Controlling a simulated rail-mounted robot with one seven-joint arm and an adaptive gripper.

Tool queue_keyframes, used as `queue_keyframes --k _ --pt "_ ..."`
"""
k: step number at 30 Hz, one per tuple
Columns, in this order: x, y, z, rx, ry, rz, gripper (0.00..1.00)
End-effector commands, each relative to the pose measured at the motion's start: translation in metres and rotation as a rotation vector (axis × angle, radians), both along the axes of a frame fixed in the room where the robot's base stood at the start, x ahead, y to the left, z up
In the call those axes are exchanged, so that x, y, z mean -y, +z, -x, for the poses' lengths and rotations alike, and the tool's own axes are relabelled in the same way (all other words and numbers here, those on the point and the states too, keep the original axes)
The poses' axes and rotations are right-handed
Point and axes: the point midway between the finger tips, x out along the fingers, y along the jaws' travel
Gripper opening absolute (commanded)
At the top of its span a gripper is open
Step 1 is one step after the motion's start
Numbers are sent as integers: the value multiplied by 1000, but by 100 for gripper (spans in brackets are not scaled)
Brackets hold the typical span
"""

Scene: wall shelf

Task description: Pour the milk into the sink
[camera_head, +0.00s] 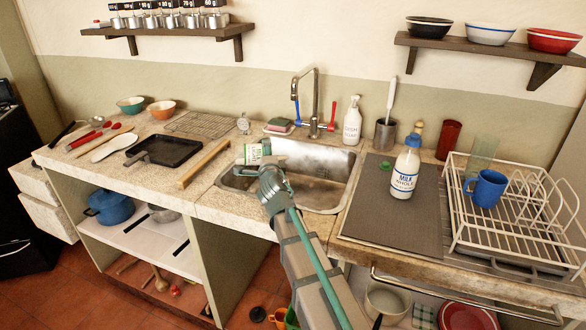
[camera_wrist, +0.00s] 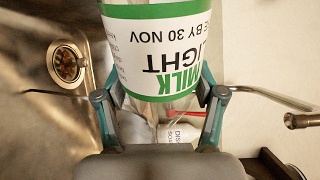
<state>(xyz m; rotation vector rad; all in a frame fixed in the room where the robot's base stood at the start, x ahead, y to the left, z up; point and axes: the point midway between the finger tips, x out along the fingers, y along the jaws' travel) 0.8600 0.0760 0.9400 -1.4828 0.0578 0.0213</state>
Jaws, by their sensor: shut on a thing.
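My gripper (camera_head: 266,166) is shut on a milk bottle with a white and green label (camera_head: 257,151), above the left part of the sink (camera_head: 325,195). In the wrist view the bottle (camera_wrist: 160,45) sits between the two fingers (camera_wrist: 160,100), and its label reads "Milk Light" upside down. The bottle looks tilted in the head view, but its mouth is hidden and I cannot see any milk flowing. The sink drain (camera_wrist: 68,65) shows at the left of the wrist view. A second bottle, labelled "Milk Whole" (camera_head: 405,172), stands upright on the grey mat (camera_head: 395,215).
The faucet (camera_head: 315,100) rises behind the sink with blue and red handles. A soap bottle (camera_head: 352,126) and a utensil pot (camera_head: 384,135) stand right of it. A dish rack (camera_head: 500,225) with a blue mug (camera_head: 487,188) is at right. A black tray (camera_head: 170,150) lies left.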

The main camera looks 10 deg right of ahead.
Motion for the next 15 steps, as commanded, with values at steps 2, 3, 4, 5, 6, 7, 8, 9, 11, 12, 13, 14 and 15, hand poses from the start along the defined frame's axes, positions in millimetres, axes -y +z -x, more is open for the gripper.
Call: queue_keyframes --k 2,3,4,5,6,7,8,9,11,12,13,14,15 --pt "0 0 0 0 0 -4 7" --pt "0 0 0 0 0 -7 7" --pt "0 1 0 0 1 -9 7" --pt "0 1 0 0 0 -11 7" --pt "0 1 0 0 0 -13 7" --pt "0 1 0 0 0 -14 7" --pt "0 1 0 0 0 -15 7" --pt "0 1 0 0 0 -17 7" --pt "1 1 0 1 0 -20 7" --pt "1 2 0 1 0 -22 6" --pt "1 2 0 1 0 -24 6" --pt "1 2 0 1 0 -26 6" --pt "1 2 0 1 0 -29 6"
